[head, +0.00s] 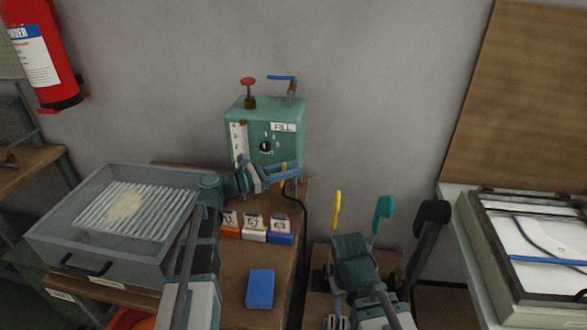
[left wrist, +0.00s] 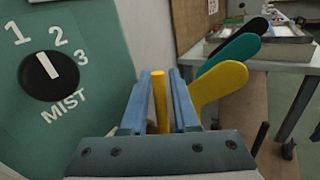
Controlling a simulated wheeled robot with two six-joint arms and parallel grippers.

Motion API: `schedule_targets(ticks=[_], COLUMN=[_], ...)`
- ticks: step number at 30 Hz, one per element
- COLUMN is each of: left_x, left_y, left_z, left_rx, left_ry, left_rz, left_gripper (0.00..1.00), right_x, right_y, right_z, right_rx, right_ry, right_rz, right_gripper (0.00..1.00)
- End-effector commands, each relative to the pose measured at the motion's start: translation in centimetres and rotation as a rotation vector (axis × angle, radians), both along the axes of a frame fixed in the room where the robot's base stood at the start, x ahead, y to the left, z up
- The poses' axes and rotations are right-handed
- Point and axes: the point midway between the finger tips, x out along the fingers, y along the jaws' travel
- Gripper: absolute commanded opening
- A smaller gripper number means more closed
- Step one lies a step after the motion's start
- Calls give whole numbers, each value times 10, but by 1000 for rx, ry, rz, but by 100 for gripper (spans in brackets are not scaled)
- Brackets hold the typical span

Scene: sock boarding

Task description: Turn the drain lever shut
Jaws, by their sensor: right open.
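The teal boiler box (head: 240,125) stands at the back of the wooden table. A yellow lever (left wrist: 159,95), which I take for the drain lever, shows between my left fingers in the left wrist view. A bit of its yellow (head: 284,167) shows low at the box's front in the head view. The lever's base is hidden. My right gripper (head: 337,322) is open and empty at the bottom edge of the head view.
A grey tray (head: 50,243) with a ribbed rack is left of my left arm. Small boxes (head: 254,235) and a blue block (head: 260,289) lie on the table. Yellow (head: 337,210) and teal (head: 383,210) sock boards stand right. The MIST knob (left wrist: 50,75) is beside my left gripper.

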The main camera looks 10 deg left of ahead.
Motion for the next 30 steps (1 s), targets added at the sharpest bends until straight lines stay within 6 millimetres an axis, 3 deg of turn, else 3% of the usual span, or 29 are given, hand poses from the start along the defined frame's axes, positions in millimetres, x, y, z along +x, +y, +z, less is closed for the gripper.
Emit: schedule_targets(ticks=[13, 18, 30], left_x=[5, 5, 5], left_y=[-8, -8, -7], left_z=[0, 0, 0], left_rx=[0, 0, 0], left_ry=[0, 0, 0], left_rz=[1, 1, 1], left_gripper=[28, 0, 0], right_x=[0, 0, 0], right_y=[0, 0, 0], right_z=[0, 0, 0], right_rx=[0, 0, 0], right_ry=[0, 0, 0], right_rz=[0, 0, 0], right_gripper=[50, 50, 50])
